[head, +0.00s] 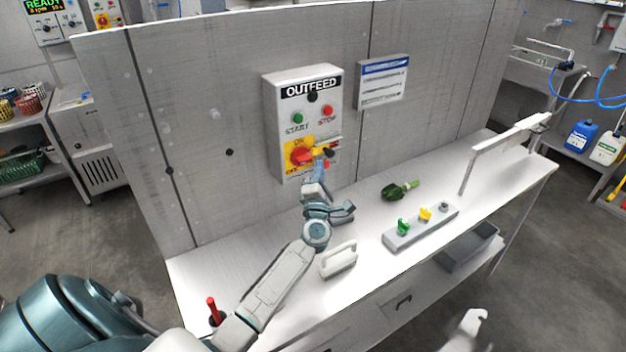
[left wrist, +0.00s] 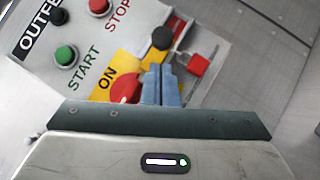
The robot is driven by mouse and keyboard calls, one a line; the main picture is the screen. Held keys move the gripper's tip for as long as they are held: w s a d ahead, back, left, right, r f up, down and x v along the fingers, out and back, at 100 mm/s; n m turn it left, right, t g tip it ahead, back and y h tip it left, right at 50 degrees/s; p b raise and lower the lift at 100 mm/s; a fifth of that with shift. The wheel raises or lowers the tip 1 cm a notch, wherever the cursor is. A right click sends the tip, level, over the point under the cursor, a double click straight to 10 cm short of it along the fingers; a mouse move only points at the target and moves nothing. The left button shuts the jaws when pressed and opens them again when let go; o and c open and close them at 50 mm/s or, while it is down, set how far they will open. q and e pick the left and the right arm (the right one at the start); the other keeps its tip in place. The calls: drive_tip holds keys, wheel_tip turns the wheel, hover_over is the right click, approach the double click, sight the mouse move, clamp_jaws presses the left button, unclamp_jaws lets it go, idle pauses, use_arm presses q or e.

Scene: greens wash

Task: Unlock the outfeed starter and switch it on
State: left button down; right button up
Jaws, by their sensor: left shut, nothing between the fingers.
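The outfeed starter (head: 309,80) is a grey box on the upright panel, with a green START button (head: 298,118), a red STOP button (head: 326,110) and a black knob above. Below them a red rotary switch (head: 301,156) sits on a yellow plate with an ON mark; its exact setting is unclear. In the left wrist view a red block (left wrist: 198,65), perhaps a padlock, hangs beside the plate near a black round knob (left wrist: 162,38). My left gripper (left wrist: 160,85) is shut and empty, its fingertips in front of the yellow plate, partly hiding the red switch (left wrist: 125,88).
On the white bench stand a grey block (head: 404,238) with green, yellow and grey pieces, a dark green object (head: 400,190), a white handled object (head: 338,260) and a red-handled item (head: 212,309). A sign (head: 382,80) hangs right of the starter.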

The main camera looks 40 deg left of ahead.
use_arm(q)
drive_tip(key=shift+w+d+r, duration=0.2)
drive_tip(key=shift+w, duration=0.15)
drive_tip(key=shift+w+d+r, duration=0.15)
drive_tip(key=shift+w, duration=0.2)
drive_tip(key=shift+a+f, duration=0.1)
drive_tip(key=w, duration=0.1)
drive_tip(key=w+d, duration=0.1)
drive_tip(key=w+b, duration=0.1)
drive_tip(key=shift+w+d+r, duration=0.25)
drive_tip(key=shift+w, duration=0.05)
